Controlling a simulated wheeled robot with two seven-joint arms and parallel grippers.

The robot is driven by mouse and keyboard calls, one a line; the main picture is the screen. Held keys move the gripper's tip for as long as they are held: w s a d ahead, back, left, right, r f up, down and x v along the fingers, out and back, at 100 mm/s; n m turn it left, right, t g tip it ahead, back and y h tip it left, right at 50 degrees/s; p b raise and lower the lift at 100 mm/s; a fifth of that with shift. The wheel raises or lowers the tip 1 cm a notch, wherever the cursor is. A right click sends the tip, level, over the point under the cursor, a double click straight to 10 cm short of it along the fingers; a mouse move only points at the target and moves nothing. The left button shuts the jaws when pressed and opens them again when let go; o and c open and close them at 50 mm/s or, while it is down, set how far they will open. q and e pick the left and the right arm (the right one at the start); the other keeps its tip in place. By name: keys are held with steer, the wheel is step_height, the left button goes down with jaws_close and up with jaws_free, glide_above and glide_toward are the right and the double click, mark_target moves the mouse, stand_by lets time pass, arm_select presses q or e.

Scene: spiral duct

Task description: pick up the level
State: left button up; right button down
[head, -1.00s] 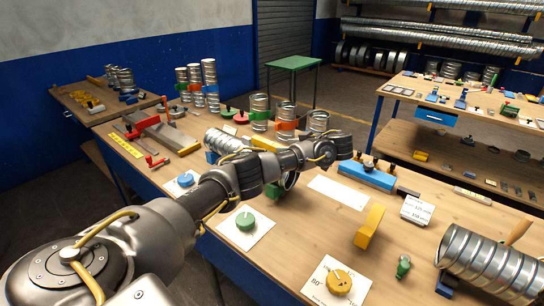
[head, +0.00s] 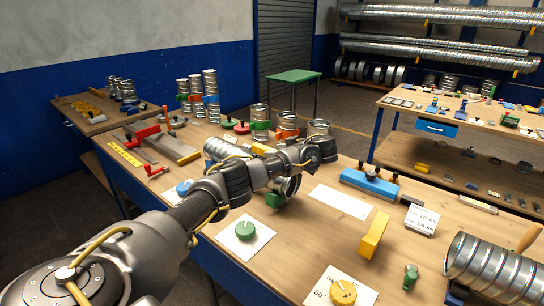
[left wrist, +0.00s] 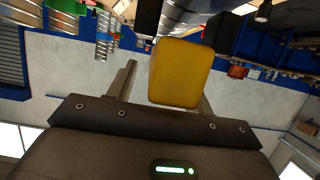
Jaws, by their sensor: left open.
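The thing that best fits the level is a yellow bar-like block (head: 374,235) standing on the bench, right of and nearer than my left gripper; I cannot confirm it by any markings. My left gripper (head: 325,149) is open, over the middle of the bench, apart from that block. In the left wrist view the dark fingers (left wrist: 187,24) are spread, and a yellow block (left wrist: 180,73) shows large near them. I cannot tell whether that is the same block. My forearm hides part of the bench. My right gripper is out of view.
A blue tool with black knobs (head: 369,185) lies just right of the gripper. A large spiral duct (head: 495,268) lies at the right front. A green knob (head: 245,230) sits on a white card. A white sheet (head: 340,202) lies flat mid-bench.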

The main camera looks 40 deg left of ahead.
arm_select(q)
steer(key=shift+d, duration=0.1)
jaws_close()
